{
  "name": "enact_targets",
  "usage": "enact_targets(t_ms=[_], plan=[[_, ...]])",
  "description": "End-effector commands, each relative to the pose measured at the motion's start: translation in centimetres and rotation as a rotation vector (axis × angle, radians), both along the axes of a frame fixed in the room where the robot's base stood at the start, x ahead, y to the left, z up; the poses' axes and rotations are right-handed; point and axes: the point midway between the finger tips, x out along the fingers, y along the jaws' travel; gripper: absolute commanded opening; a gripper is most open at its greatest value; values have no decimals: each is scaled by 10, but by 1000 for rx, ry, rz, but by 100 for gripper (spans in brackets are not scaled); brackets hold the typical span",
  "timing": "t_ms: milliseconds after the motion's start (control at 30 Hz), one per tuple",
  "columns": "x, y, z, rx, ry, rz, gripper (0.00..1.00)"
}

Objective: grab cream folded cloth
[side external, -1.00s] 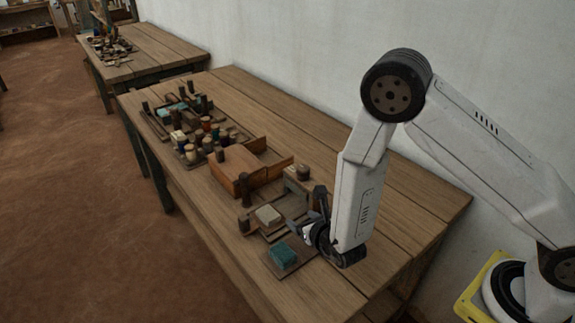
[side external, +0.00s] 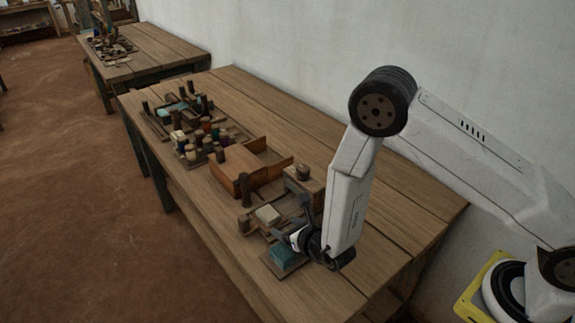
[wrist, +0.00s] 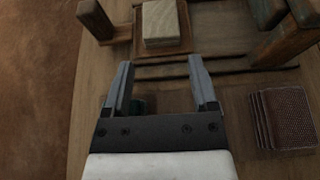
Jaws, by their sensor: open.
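The cream folded cloth (side external: 268,215) lies on a small wooden tray on the table in the side external view. In the wrist view the cloth (wrist: 160,22) is at the top middle, a pale flat block on its brown tray (wrist: 186,42). My gripper (side external: 286,237) is at the near side of that tray, just right of the cloth in the side view. In the wrist view my gripper (wrist: 161,66) is open, with its two fingers apart and pointing towards the cloth. Nothing is between the fingers, and they are short of the cloth.
A teal cloth (side external: 284,257) sits on another tray, partly under my gripper. An orange-brown wooden box (side external: 232,170) stands beyond. A dark post (wrist: 95,18) stands left of the cloth, and a reddish-brown stack (wrist: 285,118) lies at the right. Bare tabletop (side external: 395,205) is open towards the wall.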

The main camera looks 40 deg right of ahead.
Motion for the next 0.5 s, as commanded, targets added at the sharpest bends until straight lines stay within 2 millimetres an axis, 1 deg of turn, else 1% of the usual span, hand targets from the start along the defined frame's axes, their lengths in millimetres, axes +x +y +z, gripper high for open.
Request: enact_targets(t_ms=[233,500], plan=[[7,-1,-2,0,-1,-1,75],[33,-2,-11,1,0,-1,75]])
